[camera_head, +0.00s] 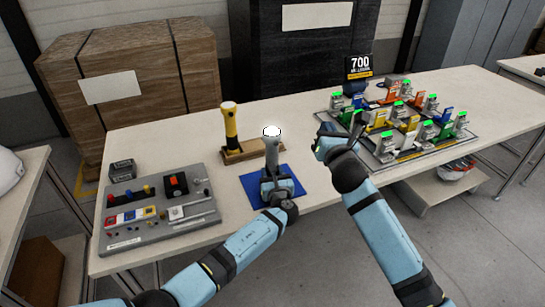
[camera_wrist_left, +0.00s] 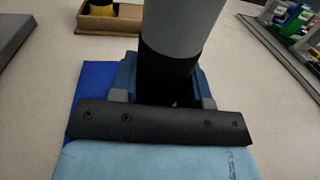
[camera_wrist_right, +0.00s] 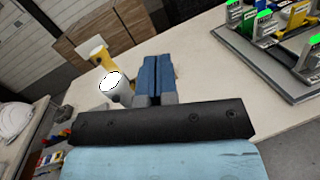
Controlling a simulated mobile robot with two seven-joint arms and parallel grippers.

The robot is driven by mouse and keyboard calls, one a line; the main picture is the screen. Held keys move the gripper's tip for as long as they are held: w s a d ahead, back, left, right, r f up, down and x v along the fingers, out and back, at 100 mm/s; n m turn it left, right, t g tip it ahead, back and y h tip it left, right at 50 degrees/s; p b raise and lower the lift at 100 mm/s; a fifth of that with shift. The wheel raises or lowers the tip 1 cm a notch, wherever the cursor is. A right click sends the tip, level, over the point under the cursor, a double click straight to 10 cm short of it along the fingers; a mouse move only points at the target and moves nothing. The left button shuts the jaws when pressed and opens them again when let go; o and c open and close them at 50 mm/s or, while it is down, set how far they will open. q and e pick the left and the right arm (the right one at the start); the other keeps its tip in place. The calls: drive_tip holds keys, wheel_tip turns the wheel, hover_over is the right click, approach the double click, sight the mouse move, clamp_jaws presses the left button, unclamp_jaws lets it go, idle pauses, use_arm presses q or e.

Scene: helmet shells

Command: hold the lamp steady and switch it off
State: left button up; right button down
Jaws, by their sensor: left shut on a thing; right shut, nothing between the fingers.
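The lamp (camera_head: 272,150) is a grey upright cylinder with a bright white top. It stands over a blue mat (camera_head: 289,171) in the head view. In the left wrist view its grey body (camera_wrist_left: 182,25) runs down into a black lower section. My left gripper (camera_head: 271,180) is shut around that lower section, and its fingers partly hide it. My right gripper (camera_head: 325,137) is shut and empty, to the right of the lamp's top and apart from it. In the right wrist view the lamp's white top (camera_wrist_right: 111,82) shows left of the shut fingers (camera_wrist_right: 155,65).
A yellow and black lamp (camera_head: 231,125) stands in a wooden tray (camera_head: 243,153) behind. A grey panel (camera_head: 150,240) with switches and tools lies at the left. A board (camera_head: 385,162) of colourful locks with green lights fills the right. The table (camera_head: 190,145) has bare room between.

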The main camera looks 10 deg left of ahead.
drive_tip(key=s+a+f+m+g+y, duration=0.1)
drive_tip(key=s+a+f+m+g, duration=0.55)
drive_tip(key=s+g, duration=0.45)
drive_tip(key=w+a+g, duration=0.1)
drive_tip(key=w+a, duration=0.4)
drive_tip(key=w, duration=0.3)
drive_tip(key=shift+w+n, duration=0.35)
idle(1.4)
drive_tip(key=shift+w+a, duration=0.2)
drive_tip(key=shift+w, duration=0.15)
drive_tip(key=shift+s+d, duration=0.1)
drive_tip(key=shift+d, duration=0.05)
drive_tip(key=shift+s+d, duration=0.1)
drive_tip(key=shift+s, duration=0.2)
idle(0.3)
drive_tip(key=s+d, duration=0.3)
drive_tip(key=s, duration=0.2)
drive_tip(key=shift+d, duration=0.2)
